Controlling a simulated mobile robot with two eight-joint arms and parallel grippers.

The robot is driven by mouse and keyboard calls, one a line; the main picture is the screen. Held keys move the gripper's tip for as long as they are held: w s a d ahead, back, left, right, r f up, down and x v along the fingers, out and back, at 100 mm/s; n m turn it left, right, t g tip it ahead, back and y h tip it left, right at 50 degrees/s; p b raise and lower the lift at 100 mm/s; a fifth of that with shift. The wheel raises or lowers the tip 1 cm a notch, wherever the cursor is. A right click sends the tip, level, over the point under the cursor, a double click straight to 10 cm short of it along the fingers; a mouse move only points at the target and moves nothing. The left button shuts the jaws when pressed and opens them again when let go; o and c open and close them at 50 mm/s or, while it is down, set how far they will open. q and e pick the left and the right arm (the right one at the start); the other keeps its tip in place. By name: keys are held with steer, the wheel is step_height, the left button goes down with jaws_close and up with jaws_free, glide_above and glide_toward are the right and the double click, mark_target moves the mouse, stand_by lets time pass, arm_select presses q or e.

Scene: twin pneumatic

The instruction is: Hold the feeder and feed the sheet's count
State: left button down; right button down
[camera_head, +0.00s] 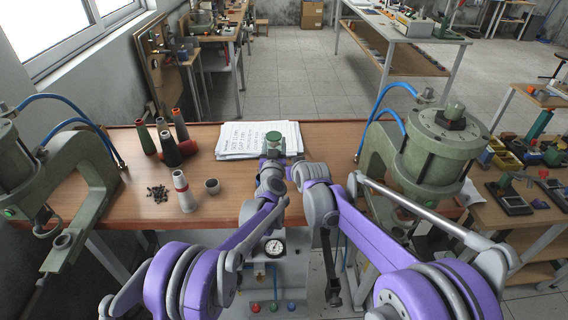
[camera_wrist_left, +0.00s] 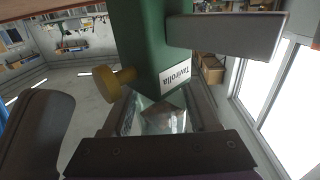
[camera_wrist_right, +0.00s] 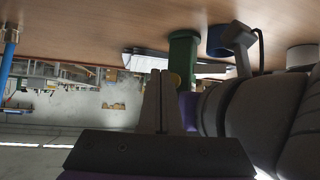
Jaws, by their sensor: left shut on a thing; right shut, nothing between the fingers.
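The feeder is a green body with a small label (camera_wrist_left: 172,78), a brass knob (camera_wrist_left: 116,82) and a grey lever (camera_wrist_left: 225,35). In the head view its round green top (camera_head: 274,137) shows at the front of the papers. My left gripper (camera_head: 271,160) is shut on the feeder, low on its body. My right gripper (camera_wrist_right: 162,75) is shut and empty, its tips just in front of the green feeder (camera_wrist_right: 183,55) in the right wrist view; I cannot tell whether they touch. The sheet (camera_head: 240,138) is a handwritten paper on a stack behind the feeder; its writing is too small to read.
Several cones (camera_head: 170,150) stand at the back left of the wooden bench (camera_head: 120,208). Green presses (camera_head: 435,140) flank the bench. A gauge (camera_head: 274,247) is at the front.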

stand_by(0.6)
steer(key=shift+w+a, duration=0.3)
steer(key=shift+w+a, duration=0.9)
steer(key=shift+a, duration=0.05)
stand_by(1.6)
steer(key=shift+s, duration=0.15)
steer(key=shift+s+d, duration=0.35)
steer(key=shift+s, duration=0.3)
steer(key=shift+s+d, duration=0.35)
steer(key=shift+s, duration=0.25)
steer(key=shift+s+d, duration=1.75)
steer(key=shift+d, duration=0.15)
